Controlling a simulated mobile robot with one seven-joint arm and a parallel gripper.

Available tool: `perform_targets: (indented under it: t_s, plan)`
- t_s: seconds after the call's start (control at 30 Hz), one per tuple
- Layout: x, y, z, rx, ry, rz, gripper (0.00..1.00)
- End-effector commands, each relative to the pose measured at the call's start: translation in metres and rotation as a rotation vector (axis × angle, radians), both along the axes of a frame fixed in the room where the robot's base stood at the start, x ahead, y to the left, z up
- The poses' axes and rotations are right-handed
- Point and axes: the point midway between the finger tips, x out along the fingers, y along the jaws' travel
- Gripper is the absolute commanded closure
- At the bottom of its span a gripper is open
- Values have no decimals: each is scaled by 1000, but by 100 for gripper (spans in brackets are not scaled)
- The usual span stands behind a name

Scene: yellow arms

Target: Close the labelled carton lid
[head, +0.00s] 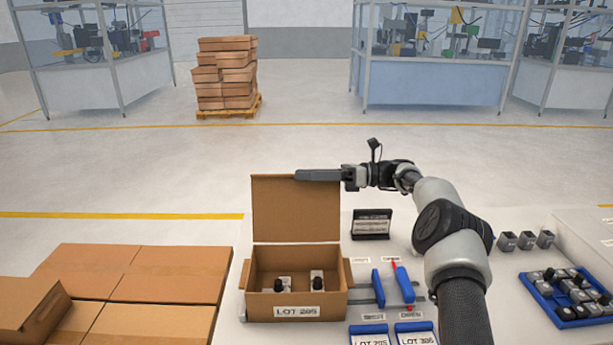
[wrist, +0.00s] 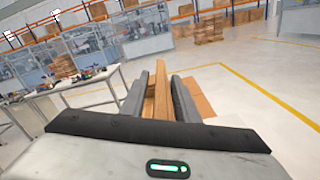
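The brown carton (head: 262,306) with the white label LOT 205 (head: 297,312) stands on the white table. Its lid (head: 296,218) stands upright at the back, and two small grey and black parts (head: 316,282) sit inside. My gripper (head: 318,175) is at the lid's upper right edge, its fingers pointing left along the top. In the wrist view the two grey fingers (wrist: 160,98) stand apart with the brown lid (wrist: 162,92) in the gap. Any contact between the fingers and the lid is hard to make out.
Blue-handled items (head: 390,287) and blue label trays (head: 416,335) lie right of the carton. A black card holder (head: 371,224) stands behind. A blue bin of parts (head: 570,298) is far right. Closed cartons (head: 150,285) stand at the left.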

Motion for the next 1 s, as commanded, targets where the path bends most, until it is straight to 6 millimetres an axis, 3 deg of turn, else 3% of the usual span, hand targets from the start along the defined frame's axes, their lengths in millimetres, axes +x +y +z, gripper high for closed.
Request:
perform_targets:
  t_s: [0.03,0.17,0.63,1.0]
  plan:
    - [0,0,0,0,0,0,81]
    - [0,0,0,0,0,0,100]
    - [-8,0,3,0,-41,0,100]
    - [-52,-1,10,1,-268,1,100]
